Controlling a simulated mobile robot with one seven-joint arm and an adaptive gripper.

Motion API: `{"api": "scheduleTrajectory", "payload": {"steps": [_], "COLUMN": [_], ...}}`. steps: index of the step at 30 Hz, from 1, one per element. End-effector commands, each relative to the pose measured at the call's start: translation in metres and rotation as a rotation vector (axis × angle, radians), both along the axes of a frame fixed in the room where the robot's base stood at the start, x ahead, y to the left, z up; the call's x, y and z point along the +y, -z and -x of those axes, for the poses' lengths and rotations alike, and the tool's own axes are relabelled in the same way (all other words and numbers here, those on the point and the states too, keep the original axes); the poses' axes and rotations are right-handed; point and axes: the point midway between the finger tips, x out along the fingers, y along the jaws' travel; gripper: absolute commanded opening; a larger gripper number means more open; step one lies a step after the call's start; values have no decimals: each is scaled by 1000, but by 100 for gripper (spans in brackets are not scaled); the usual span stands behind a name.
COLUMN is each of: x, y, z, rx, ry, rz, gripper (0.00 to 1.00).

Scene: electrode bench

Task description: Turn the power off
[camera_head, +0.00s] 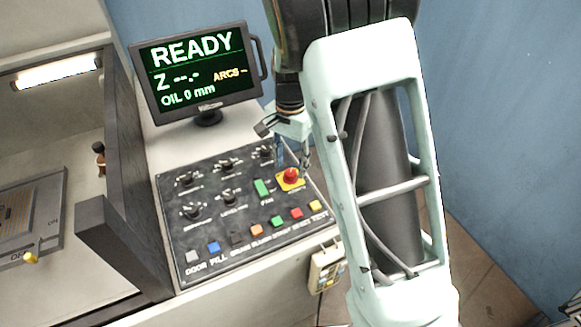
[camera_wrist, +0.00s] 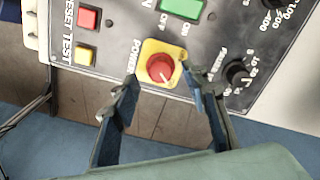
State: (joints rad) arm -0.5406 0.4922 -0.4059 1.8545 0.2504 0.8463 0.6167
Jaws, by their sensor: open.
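The power control is a red round knob (camera_head: 291,175) on a yellow square plate at the right side of the dark control panel (camera_head: 215,245). In the wrist view the red knob (camera_wrist: 160,68) carries a pale mark, and the word POWER is printed beside its plate. My gripper (camera_head: 285,160) hangs just above the knob in the head view. In the wrist view my gripper (camera_wrist: 158,85) is open, with one finger on each side of the plate. The fingers do not grip the knob; whether a finger touches the plate I cannot tell.
The green FAN switch (camera_head: 262,188) sits close left of the knob. A row of coloured buttons (camera_head: 257,230) runs along the panel's front, with several dials behind. A monitor (camera_head: 197,75) reading READY stands behind the panel. A dark upright wall (camera_head: 125,170) is at left.

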Motion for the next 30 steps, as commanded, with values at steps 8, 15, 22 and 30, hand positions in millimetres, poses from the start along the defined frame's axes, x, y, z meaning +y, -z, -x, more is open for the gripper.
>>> {"api": "scheduleTrajectory", "payload": {"steps": [8, 15, 22, 30], "x": [0, 0, 0, 0], "y": [23, 24, 24, 24], "z": [0, 0, 0, 0], "rx": [0, -1, -1, -1], "ry": [1, 1, 1, -1], "rz": [0, -1, -1, -1], "gripper": [41, 41, 18, 0]}}
